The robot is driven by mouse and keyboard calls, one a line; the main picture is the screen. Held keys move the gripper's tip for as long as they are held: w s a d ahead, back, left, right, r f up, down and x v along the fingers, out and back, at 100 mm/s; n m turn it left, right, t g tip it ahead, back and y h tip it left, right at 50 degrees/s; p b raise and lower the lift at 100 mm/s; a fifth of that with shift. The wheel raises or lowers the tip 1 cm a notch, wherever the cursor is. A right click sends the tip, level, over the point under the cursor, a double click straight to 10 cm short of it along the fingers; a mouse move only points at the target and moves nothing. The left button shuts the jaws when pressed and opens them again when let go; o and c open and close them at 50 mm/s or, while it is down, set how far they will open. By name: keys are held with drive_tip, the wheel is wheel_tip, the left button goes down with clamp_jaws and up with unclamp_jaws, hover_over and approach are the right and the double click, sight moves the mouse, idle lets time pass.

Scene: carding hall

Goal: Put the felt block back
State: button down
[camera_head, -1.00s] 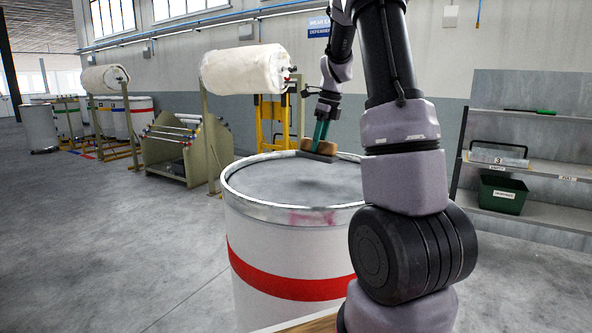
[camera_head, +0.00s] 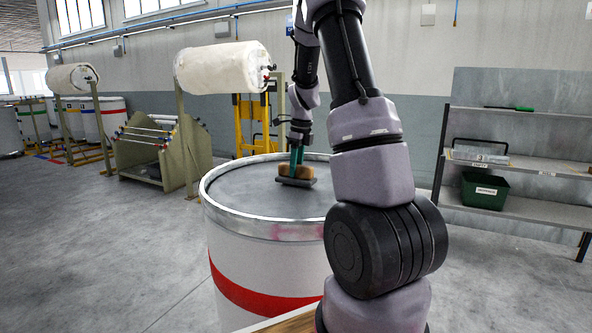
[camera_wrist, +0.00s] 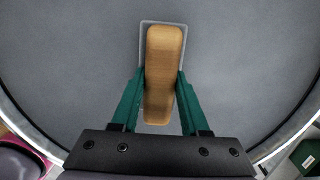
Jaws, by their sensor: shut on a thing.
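The felt block has a tan wooden grip (camera_head: 297,170) on a grey felt base (camera_head: 296,182). My gripper (camera_head: 297,160) is shut on the grip, with a green finger on each side. The wrist view shows the grip (camera_wrist: 163,60) between the fingers of my gripper (camera_wrist: 162,78), with the grey base showing around it. The block is over the grey top of a large white drum (camera_head: 250,188) with a red band, towards its far right. I cannot tell whether the felt touches the top. My arm hides the drum's right side.
At right stands a shelf unit (camera_head: 545,165) holding a green-handled tool (camera_head: 508,108) on top, a tray-like item with a dark handle (camera_head: 480,155) and a dark green bin (camera_head: 484,191). Rolls on stands (camera_head: 222,68) are behind left.

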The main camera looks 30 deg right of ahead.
drive_tip(key=shift+f, duration=0.25)
drive_tip(key=shift+c, duration=2)
unclamp_jaws()
drive_tip(key=shift+f, duration=0.1)
